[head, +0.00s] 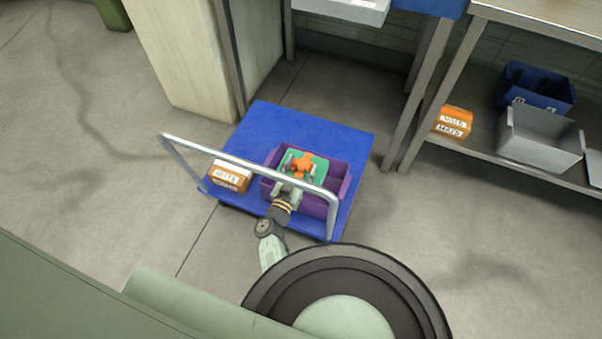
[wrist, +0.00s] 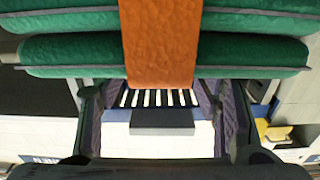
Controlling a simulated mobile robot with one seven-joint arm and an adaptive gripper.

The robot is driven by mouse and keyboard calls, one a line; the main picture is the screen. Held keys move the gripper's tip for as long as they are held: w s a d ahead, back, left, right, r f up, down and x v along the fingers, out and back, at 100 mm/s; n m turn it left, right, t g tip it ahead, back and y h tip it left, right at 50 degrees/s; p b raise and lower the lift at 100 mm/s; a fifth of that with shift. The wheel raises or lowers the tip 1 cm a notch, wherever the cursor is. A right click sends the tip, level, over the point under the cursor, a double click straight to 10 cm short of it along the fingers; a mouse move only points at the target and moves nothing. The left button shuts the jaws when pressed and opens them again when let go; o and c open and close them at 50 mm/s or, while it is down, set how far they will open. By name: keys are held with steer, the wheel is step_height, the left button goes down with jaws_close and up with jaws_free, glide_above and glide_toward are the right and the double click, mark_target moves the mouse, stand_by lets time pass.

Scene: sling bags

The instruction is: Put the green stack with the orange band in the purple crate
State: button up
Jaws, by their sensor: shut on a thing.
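The green stack (head: 319,163) with its orange band (head: 303,162) is over the left and middle part of the purple crate (head: 344,187) in the head view. My gripper (head: 292,173) is shut on the stack from the near side. In the wrist view the green stack (wrist: 70,55) and orange band (wrist: 160,45) fill the top, between my gripper's fingers (wrist: 162,92). I cannot tell whether the stack touches the crate floor.
The crate stands on a blue trolley deck (head: 310,125) with a metal handle (head: 250,153) arching in front. An orange-and-white box (head: 230,177) sits left of the crate. A shelf at right holds an orange box (head: 453,122), a grey bin (head: 540,150) and a blue bin (head: 548,98).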

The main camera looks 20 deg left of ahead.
mark_target(301, 175)
steer(key=shift+f, duration=1.4)
steer(key=shift+f+b, duration=0.6)
steer(key=shift+b, duration=0.2)
steer(key=o, duration=1.5)
steer(key=shift+f, duration=0.2)
steer(key=shift+s, duration=0.1)
